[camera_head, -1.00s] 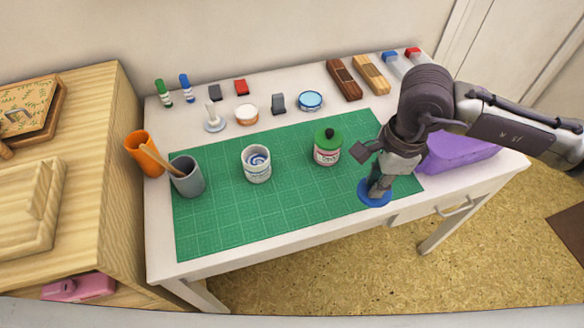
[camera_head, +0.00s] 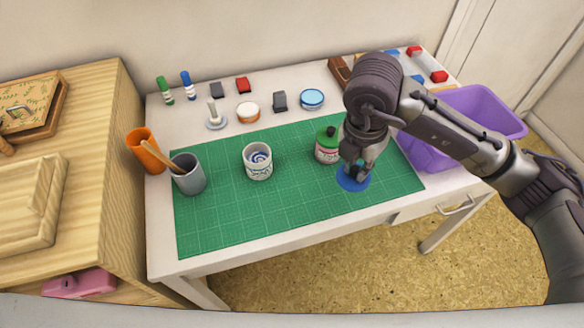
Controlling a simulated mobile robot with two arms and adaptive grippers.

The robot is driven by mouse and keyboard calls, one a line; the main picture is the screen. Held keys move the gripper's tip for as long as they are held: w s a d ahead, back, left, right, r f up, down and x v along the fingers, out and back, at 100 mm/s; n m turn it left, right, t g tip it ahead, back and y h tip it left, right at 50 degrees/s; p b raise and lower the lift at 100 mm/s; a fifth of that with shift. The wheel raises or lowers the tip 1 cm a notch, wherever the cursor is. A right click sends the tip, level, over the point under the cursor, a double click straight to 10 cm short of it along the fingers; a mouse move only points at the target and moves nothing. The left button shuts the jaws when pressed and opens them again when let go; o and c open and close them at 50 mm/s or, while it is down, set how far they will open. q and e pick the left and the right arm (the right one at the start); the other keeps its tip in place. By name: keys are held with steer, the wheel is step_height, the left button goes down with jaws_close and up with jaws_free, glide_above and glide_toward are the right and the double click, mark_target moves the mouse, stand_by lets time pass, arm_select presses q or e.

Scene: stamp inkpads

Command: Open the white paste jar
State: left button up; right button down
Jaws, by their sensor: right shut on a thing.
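A white jar (camera_head: 257,168) with dark markings stands upright on the green mat (camera_head: 240,215); its top is open and a blue-and-white swirl shows inside. My right gripper (camera_head: 353,172) is shut on a round blue lid (camera_head: 353,183), held flat at the right part of the mat. I cannot tell whether the lid touches the mat. A second white jar (camera_head: 325,154) with a green lid (camera_head: 325,136) stands just left of my right gripper, partly hidden by it. My left gripper is not in view.
A grey cup (camera_head: 189,178) and an orange cup (camera_head: 143,152) stand at the left. Stamps, a light blue tin (camera_head: 311,98) and a white tub (camera_head: 247,113) line the back. A purple bin (camera_head: 500,119) is at the right. The mat's front middle is clear.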

steer(key=shift+a+m, duration=0.1)
steer(key=shift+m, duration=0.3)
steer(key=shift+w+a+f, duration=0.2)
steer(key=shift+w+a, duration=0.05)
glide_above(309, 175)
steer(key=f, duration=0.6)
steer(key=shift+a+f+p, duration=0.2)
steer(key=shift+f+p, duration=0.15)
step_height(309, 175, down, 4)
steer(key=shift+s+r, duration=0.1)
steer(key=shift+f, duration=0.25)
steer(key=c, duration=1.1)
jaws_free()
